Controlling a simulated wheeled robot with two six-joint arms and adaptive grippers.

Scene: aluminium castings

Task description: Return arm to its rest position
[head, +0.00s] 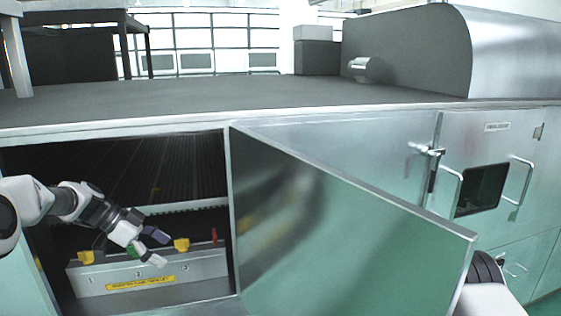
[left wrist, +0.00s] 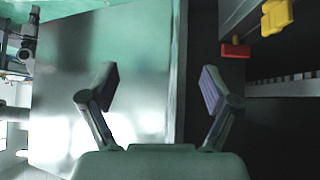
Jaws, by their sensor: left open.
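My left gripper (head: 157,248) is in front of the open cabinet bay in the head view, pointing right and slightly down. It also shows in the left wrist view (left wrist: 160,88), where its two fingers stand wide apart with nothing between them. My left arm (head: 60,203) comes in from the left edge, bent at the wrist. Beyond the gripper is a grey panel (head: 205,266) numbered 1 to 3, with a yellow label. My right gripper is not visible.
The open metal door (head: 345,235) stands right of the bay, and its broad face fills much of the left wrist view (left wrist: 65,90). Yellow knobs (head: 181,245) and a red lever (head: 214,236) top the panel. The cabinet top (head: 240,98) is mostly clear.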

